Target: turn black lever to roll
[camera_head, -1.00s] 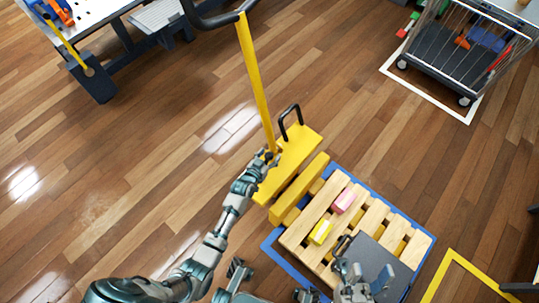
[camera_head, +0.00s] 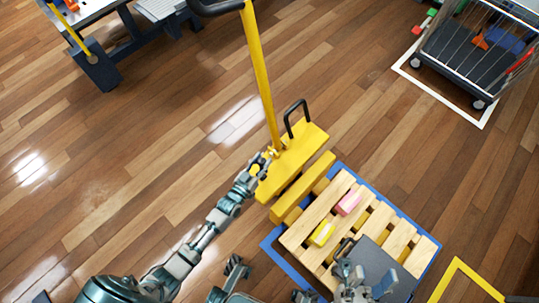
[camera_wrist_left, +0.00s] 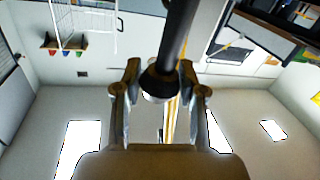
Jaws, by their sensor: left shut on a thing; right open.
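A yellow pallet jack (camera_head: 291,160) stands in the middle of the head view with its yellow mast (camera_head: 262,80) rising toward the top. My left gripper (camera_head: 267,154) is at the foot of the mast, on its left side. In the left wrist view, the black lever (camera_wrist_left: 178,40) comes down from the top, and its wider end sits between the two fingers of my left gripper (camera_wrist_left: 160,85), which is shut on it. In the head view the lever is hidden by my gripper. My right gripper (camera_head: 352,276) is open at the bottom, over a dark grey box.
A wooden pallet (camera_head: 330,190) inside a blue floor outline carries a pink block (camera_head: 349,203), a yellow block (camera_head: 321,233) and the dark grey box (camera_head: 388,265). A black loop handle (camera_head: 297,117) stands on the jack. A wire cart (camera_head: 470,60) is at top right. The floor at left is clear.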

